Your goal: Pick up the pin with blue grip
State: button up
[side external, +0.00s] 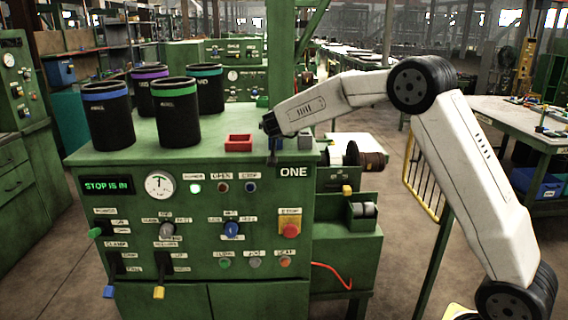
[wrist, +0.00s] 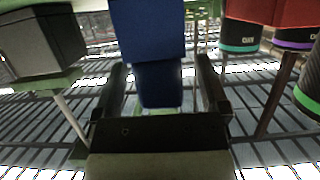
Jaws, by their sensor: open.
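The pin with the blue grip (wrist: 147,30) fills the top middle of the wrist view, with a narrower dark blue part below the wider block. My gripper (wrist: 161,75) is open, with one finger on each side of that narrower part. I cannot tell whether either finger touches it. In the side view my gripper (side external: 269,127) is low over the right part of the green machine top, and a small dark blue part of the pin (side external: 273,146) shows just below it. The pin's lower end is hidden.
A red block or tray (side external: 238,144) is left of my gripper, and a grey block (side external: 305,142) is close on its right. Several black sleeves with coloured bands, including a green-banded one (side external: 179,112), stand on the left of the green machine top (side external: 130,150).

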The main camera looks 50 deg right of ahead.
jog(key=shift+c, duration=0.2)
grip_shut()
jog(key=shift+r, duration=0.15)
jog(key=shift+r, duration=0.8)
jog(key=s+a+r, duration=0.3)
jog(key=s+r, duration=0.8)
jog(key=s, duration=0.2)
jog(key=shift+s+a, duration=0.15)
jog(key=shift+s, duration=0.15)
